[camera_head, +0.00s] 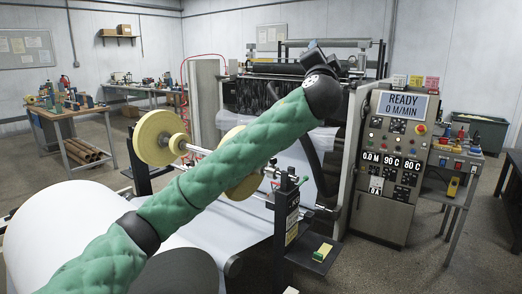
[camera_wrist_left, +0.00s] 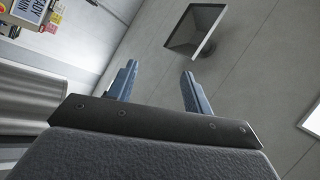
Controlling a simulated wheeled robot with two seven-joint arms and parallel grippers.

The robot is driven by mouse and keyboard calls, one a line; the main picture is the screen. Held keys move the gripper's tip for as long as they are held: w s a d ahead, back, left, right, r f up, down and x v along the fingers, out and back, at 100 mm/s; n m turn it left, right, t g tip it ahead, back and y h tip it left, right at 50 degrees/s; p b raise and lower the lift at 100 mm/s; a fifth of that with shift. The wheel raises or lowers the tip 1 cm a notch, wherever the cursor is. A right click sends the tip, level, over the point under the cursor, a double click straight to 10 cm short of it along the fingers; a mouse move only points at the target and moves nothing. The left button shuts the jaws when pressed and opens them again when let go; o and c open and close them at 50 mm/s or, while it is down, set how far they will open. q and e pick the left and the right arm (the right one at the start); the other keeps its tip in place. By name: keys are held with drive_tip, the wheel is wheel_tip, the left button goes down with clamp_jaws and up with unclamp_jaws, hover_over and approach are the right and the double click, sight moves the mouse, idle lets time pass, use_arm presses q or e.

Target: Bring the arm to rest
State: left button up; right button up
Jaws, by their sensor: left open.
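My left arm (camera_head: 215,160), in a green quilted sleeve, reaches from the bottom left up across the middle of the head view to a black joint (camera_head: 323,95). Beyond that joint the arm is mostly hidden, and I cannot make out the gripper fingers there. In the left wrist view my left gripper (camera_wrist_left: 160,86) is open, its two blue-grey fingers apart with nothing between them. It is tilted up towards the ceiling (camera_wrist_left: 255,80). My right arm and gripper are not in view.
The coating machine (camera_head: 275,95) stands behind my arm. Its control panel (camera_head: 400,145), reading READY, stands right of the arm. A large white roll (camera_head: 50,235) and yellow-ended reel (camera_head: 152,138) lie at left. A workbench (camera_head: 65,115) stands far left, a tool table (camera_head: 460,165) at right.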

use_arm(q)
drive_tip(key=s+a+f+n+g+y+p, duration=0.1)
drive_tip(key=s+a+f+n+g+p, duration=0.2)
drive_tip(key=s+a+f, duration=0.9)
drive_tip(key=s+a+f+n+g, duration=0.25)
drive_tip(key=a+f+g, duration=0.2)
drive_tip(key=f, duration=1.55)
drive_tip(key=s+a+f+n+g+y+p, duration=0.15)
drive_tip(key=s+a+f+n+g, duration=0.45)
drive_tip(key=f, duration=1)
drive_tip(key=s+a+f+g+p, duration=0.1)
drive_tip(key=s+a+f+g, duration=0.2)
drive_tip(key=s+f, duration=0.9)
drive_tip(key=s+a+f+g+p, duration=0.2)
drive_tip(key=s+a+f+g, duration=0.1)
drive_tip(key=s+f, duration=1)
drive_tip(key=s, duration=0.6)
drive_tip(key=shift+a+f+g, duration=0.2)
drive_tip(key=shift+a+g, duration=0.05)
drive_tip(key=shift+g, duration=0.1)
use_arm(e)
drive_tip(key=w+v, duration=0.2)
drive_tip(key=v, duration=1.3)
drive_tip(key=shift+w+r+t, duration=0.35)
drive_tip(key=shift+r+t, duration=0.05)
